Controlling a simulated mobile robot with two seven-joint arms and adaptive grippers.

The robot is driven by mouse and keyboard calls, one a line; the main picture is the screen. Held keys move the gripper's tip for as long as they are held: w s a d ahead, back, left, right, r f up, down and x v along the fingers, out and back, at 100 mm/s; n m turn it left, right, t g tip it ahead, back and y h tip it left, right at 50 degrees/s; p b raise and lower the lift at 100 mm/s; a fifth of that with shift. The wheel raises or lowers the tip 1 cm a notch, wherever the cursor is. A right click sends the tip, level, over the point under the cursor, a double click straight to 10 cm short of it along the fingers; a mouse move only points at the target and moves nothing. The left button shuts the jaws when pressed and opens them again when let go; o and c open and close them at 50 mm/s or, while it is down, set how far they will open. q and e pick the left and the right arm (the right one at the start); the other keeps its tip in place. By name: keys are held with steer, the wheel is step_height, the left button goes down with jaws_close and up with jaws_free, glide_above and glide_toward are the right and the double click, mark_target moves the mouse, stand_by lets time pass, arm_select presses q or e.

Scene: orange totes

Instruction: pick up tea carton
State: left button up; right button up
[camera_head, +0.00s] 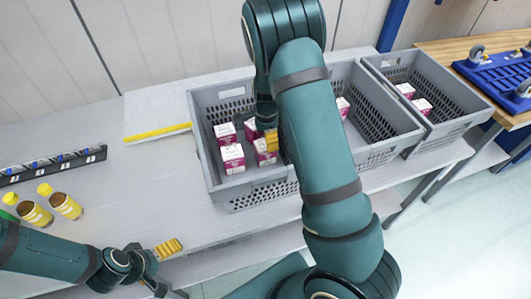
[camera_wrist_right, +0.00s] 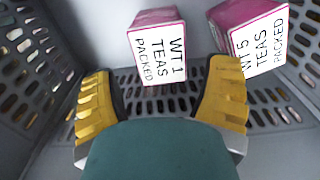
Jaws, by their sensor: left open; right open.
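Several white-and-magenta tea cartons stand in the near grey tote (camera_head: 206,153); one is a front carton (camera_head: 233,158). My right gripper (camera_wrist_right: 160,85) is open and reaches down into this tote. In the right wrist view a carton marked WT 1 (camera_wrist_right: 158,52) lies ahead, in line with the gap between the yellow fingers. A second carton marked WT 5 (camera_wrist_right: 258,38) is to the right, beyond the right finger. Neither is held. In the head view my arm hides part of the tote and of the right gripper. My left gripper (camera_head: 166,264) is open and empty by the table's front edge.
A second grey tote (camera_head: 457,124) with cartons stands to the right. Two yellow-capped bottles (camera_head: 66,206) and a black rack (camera_head: 52,165) are at the left. A wooden table with a blue tray (camera_head: 500,75) is at the far right. The tote walls surround the right gripper.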

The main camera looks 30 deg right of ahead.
mark_target(265, 148)
steer(key=shift+a+f, duration=0.15)
steer(key=shift+f, duration=1.2)
steer(key=shift+a+f, duration=0.1)
steer(key=shift+f, duration=1.25)
steer(key=shift+r, duration=0.1)
steer(key=c, duration=1.1)
